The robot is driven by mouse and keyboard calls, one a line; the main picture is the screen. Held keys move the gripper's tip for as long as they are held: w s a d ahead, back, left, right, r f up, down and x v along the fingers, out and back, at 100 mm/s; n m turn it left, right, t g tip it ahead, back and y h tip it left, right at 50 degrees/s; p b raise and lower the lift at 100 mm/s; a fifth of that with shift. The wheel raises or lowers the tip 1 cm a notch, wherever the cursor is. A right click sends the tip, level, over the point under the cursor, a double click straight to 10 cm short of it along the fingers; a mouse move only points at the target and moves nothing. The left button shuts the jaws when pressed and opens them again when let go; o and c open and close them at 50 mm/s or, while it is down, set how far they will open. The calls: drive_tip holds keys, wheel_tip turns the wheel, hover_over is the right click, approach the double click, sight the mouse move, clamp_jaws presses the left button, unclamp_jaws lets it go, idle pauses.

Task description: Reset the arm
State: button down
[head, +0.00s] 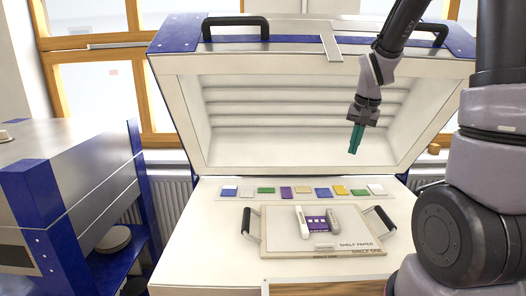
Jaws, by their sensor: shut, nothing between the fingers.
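My gripper (356,139) hangs from my arm at the upper right of centre, pointing down. Its teal fingers are together with nothing between them. It is in the air in front of the raised kiln lid (240,150), above the right part of the kiln's work surface, and touches nothing that I can see.
A board (270,236) with two black handles lies below, bearing a purple piece (316,223) between two small pale tools. Behind it is a strip of several coloured tiles (286,190). A blue and steel cabinet (80,180) stands at left.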

drive_tip(key=s+a+r+t, duration=0.1)
drive_tip(key=s+r+t, duration=0.1)
drive_tip(key=s+r, duration=0.6)
drive_tip(key=s+a+r+n+t+y, duration=0.1)
drive_tip(key=s+a+r+t, duration=0.1)
drive_tip(key=s+r, duration=0.7)
drive_tip(key=shift+s+r+t, duration=0.15)
drive_tip(key=shift+s+t, duration=0.15)
drive_tip(key=shift+s, duration=0.65)
